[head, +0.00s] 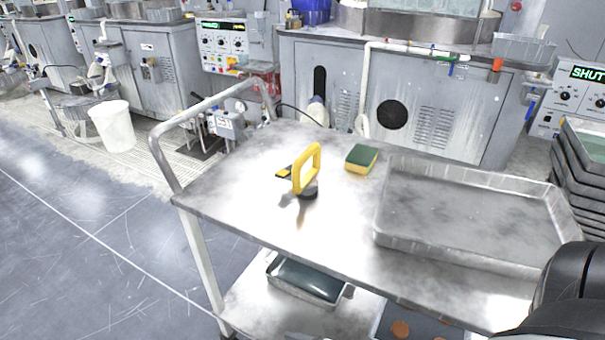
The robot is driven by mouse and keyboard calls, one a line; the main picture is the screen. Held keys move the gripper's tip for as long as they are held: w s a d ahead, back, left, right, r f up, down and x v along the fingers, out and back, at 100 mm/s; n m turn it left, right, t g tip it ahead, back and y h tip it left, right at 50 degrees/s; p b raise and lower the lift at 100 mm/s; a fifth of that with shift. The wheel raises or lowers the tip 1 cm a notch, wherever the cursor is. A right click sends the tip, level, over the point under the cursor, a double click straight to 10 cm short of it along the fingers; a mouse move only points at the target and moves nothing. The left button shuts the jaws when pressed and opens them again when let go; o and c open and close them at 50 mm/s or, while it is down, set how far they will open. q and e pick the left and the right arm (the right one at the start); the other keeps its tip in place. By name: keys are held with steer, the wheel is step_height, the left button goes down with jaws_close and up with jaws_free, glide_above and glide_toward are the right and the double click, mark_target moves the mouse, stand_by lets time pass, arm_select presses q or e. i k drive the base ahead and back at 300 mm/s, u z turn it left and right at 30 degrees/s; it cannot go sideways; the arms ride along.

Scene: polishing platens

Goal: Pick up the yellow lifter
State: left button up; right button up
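The yellow lifter (307,169) stands on the metal cart top (239,194), left of its middle. It has an upright yellow loop handle and a dark round foot resting on the cart. A small black and yellow piece lies just to its left, partly behind it; I cannot tell whether it belongs to the lifter. Neither gripper shows in the head view. A black part of my own body (574,290) fills the lower right corner, well apart from the lifter.
A green and yellow sponge (361,158) lies right of the lifter. A large metal tray (473,258) covers the cart's right side. The cart's handle rail (205,107) rises at the left. Machines stand behind; stacked dark trays (581,179) are at the right. Cart surface around the lifter is mostly clear.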

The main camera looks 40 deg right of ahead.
mark_target(305, 187)
steer(key=u, duration=1.05)
steer(key=i, duration=1.6)
steer(key=z, duration=2.6)
